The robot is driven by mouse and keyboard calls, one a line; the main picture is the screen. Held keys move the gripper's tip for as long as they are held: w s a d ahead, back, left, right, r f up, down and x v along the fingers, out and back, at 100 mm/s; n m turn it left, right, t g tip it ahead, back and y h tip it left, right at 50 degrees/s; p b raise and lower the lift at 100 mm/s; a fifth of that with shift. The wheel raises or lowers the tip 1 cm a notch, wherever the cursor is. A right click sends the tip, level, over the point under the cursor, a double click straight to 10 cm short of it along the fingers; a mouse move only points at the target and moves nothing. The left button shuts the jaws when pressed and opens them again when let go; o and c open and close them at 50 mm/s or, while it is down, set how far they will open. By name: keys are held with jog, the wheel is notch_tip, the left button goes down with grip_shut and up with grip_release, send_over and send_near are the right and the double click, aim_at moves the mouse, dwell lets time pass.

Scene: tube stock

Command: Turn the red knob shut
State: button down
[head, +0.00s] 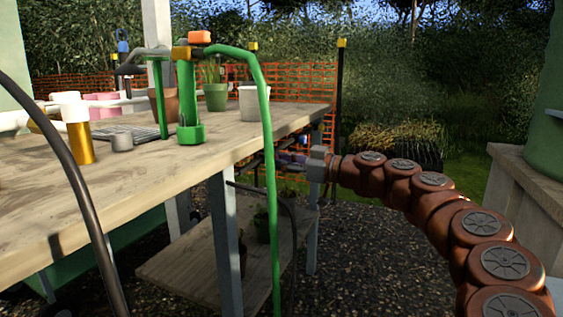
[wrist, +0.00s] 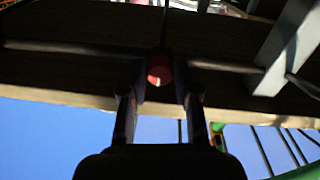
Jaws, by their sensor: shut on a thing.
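The red knob (wrist: 159,71) shows in the wrist view between my fingertips, in front of a dark bar or pipe (wrist: 80,50). My gripper (wrist: 160,80) has a finger on each side of the knob and is shut on it. In the head view my gripper (head: 288,158) reaches under the right edge of the workbench. The knob cannot be made out there. How far the knob is turned cannot be told.
The wooden workbench (head: 160,165) carries pots, a yellow container (head: 80,143) and a green stand (head: 188,100). A green hose (head: 270,180) hangs over its front edge, left of my gripper. A pale bench leg (head: 224,240) and lower shelf (head: 180,265) stand below.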

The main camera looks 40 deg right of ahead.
dwell(0.4)
jog(key=c, duration=0.8)
grip_release()
jog(key=shift+c, duration=0.2)
jog(key=shift+s, duration=0.1)
jog(key=v, duration=1.1)
jog(key=shift+s+d, duration=0.2)
jog(key=shift+s, duration=0.15)
jog(key=shift+f, duration=0.1)
